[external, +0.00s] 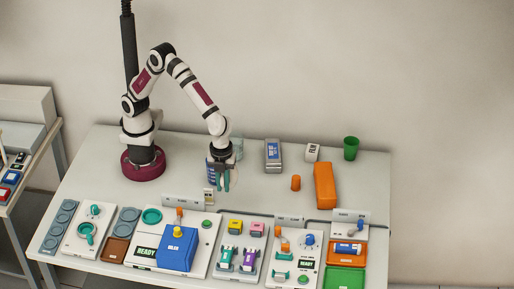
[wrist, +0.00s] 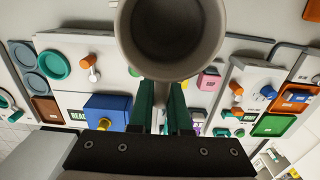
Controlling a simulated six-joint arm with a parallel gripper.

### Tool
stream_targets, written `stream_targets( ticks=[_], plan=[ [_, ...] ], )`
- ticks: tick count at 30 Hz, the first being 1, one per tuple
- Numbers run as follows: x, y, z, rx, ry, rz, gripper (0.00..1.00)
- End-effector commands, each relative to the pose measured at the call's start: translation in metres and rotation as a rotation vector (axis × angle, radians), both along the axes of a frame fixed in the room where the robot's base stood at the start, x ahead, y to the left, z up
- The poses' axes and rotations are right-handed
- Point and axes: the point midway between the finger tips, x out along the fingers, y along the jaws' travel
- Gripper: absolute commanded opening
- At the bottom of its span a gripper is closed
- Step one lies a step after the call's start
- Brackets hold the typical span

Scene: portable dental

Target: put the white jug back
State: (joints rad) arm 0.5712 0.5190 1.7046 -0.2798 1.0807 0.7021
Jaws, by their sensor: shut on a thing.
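The white jug (wrist: 172,72) shows off-white at the top middle of the wrist view. I look into its round open mouth, and the inside is dark. My gripper (wrist: 162,104) has its green fingers shut on the jug's near side, at what looks like the handle. In the external view my gripper (external: 222,183) points down over the back middle of the table. I cannot clearly make out the jug there.
A blue box (external: 176,248) stands on the front left panel. A grey device (external: 272,154), an orange block (external: 325,186), a small orange cylinder (external: 295,183) and a green cup (external: 351,148) stand to the right. Bare tabletop lies between my gripper and these.

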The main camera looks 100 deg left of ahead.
Motion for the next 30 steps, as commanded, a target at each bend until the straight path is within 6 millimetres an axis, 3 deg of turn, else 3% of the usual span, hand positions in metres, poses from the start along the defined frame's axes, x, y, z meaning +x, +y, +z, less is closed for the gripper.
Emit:
stream_targets(
  ticks=[5, 16, 20, 25, 30],
  plan=[
    [0.017, 0.016, -0.015, 0.002, 0.002, 0.000, 0.00],
    [0.079, 0.068, -0.063, 0.000, 0.001, 0.003, 0.00],
    [0.087, 0.075, -0.073, 0.001, 0.001, 0.001, 0.00],
    [0.087, 0.075, -0.104, 0.001, 0.003, 0.000, 0.00],
    [0.088, 0.075, -0.109, 0.000, 0.000, 0.000, 0.00]
  ],
)
